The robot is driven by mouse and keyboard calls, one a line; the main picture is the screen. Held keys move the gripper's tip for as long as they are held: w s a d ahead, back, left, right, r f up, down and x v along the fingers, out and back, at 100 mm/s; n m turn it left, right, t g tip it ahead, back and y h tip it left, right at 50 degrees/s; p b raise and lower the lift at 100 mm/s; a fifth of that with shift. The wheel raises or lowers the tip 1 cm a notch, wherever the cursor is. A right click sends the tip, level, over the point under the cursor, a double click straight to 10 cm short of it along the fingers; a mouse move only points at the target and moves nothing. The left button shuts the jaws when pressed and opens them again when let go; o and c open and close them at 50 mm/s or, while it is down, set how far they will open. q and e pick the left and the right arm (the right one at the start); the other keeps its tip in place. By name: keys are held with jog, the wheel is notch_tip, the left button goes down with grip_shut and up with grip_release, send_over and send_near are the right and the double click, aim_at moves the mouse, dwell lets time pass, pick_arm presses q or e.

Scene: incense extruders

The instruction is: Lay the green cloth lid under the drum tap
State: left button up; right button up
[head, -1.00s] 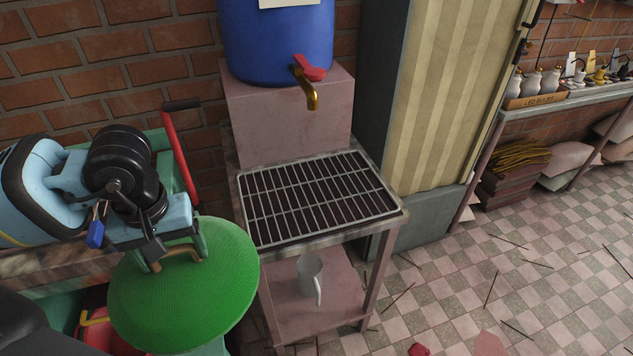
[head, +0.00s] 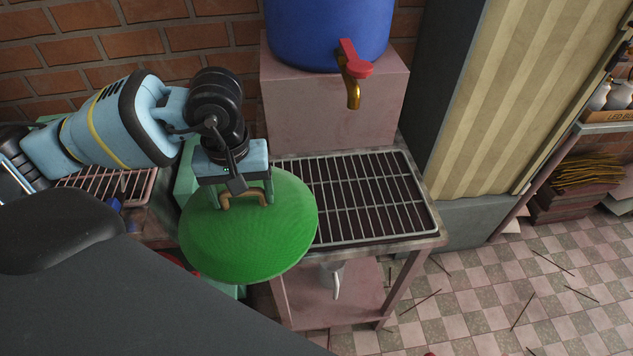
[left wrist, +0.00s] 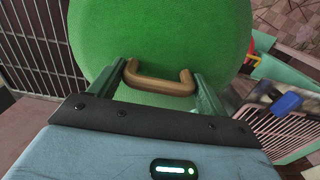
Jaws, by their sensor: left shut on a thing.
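The green cloth lid (head: 249,245) is a round disc with a brown handle (head: 243,197). My left gripper (head: 243,192) is shut on that handle and holds the lid at the left front of the grated stand, partly over its left edge. The left wrist view shows the handle (left wrist: 160,82) between the fingers and the lid (left wrist: 160,35) beyond. The drum tap (head: 354,78), brass with a red lever, sticks out from the blue drum (head: 328,30) above the grate (head: 365,195). The lid is left of the spot below the tap. My right gripper is not in view.
The drum stands on a pink block (head: 335,110) behind the grate. A grey mug (head: 333,278) is on the stand's lower shelf. A second rack (head: 110,183) lies at the left. A striped curtain cabinet (head: 500,90) closes the right side. The grate's right part is clear.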

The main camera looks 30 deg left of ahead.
pick_arm(q)
jog(key=p, duration=0.1)
send_over(306, 190)
jog(key=shift+w+f, duration=0.1)
jog(key=shift+f, duration=0.45)
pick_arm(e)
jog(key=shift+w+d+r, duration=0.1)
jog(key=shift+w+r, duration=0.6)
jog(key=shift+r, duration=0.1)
pick_arm(q)
jog(key=shift+f, duration=0.15)
notch_tip(306, 190, down, 3)
jog(key=shift+f+p, duration=0.15)
jog(key=shift+p, duration=0.2)
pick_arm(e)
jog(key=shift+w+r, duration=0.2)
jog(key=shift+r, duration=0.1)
pick_arm(q)
jog(key=shift+f, duration=0.2)
jog(key=o, duration=1.3)
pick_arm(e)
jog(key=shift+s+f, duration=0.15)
